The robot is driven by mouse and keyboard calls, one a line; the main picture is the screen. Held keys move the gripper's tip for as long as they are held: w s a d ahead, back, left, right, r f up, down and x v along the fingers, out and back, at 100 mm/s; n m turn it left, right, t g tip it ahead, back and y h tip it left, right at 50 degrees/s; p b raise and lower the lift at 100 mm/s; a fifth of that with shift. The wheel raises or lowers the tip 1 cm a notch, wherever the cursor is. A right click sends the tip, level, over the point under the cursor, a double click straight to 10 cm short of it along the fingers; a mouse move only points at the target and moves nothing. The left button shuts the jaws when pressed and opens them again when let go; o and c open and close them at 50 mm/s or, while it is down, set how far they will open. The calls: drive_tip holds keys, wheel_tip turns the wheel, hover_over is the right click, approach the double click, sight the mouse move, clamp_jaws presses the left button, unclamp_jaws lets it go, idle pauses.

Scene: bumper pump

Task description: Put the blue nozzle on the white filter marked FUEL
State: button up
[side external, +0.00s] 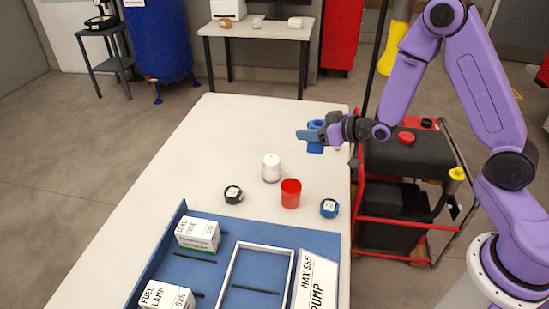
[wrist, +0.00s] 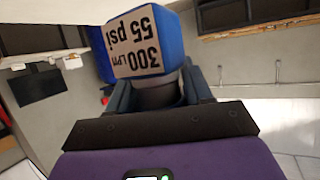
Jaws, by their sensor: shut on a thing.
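My gripper (side external: 318,134) is shut on a blue nozzle (side external: 315,148) and holds it in the air above the far right of the table. In the wrist view the blue nozzle (wrist: 138,42) fills the top middle, with a white label reading 300 LPM 55 psi upside down. A grey round part of it sits between the fingers. A white cylinder (side external: 271,169), which looks like the filter, stands upright on the table, lower and left of my gripper and apart from it. I cannot read any FUEL mark on it.
A red cup (side external: 291,194), a black round piece (side external: 233,194) and a blue round piece (side external: 329,208) stand near the white cylinder. A blue tray (side external: 225,248) in front holds labelled boxes. The table's left and back are clear. A red-framed machine (side external: 405,185) stands beyond the right edge.

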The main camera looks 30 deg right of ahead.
wheel_tip(320, 180, up, 2)
drive_tip(key=w+a, duration=0.1)
drive_tip(key=a, duration=0.2)
hover_over(267, 156)
wheel_tip(267, 156, down, 10)
drive_tip(key=shift+r, duration=0.15)
drive_tip(key=shift+f, duration=1.45)
drive_tip(key=shift+f, duration=0.15)
drive_tip(key=o, duration=1.2)
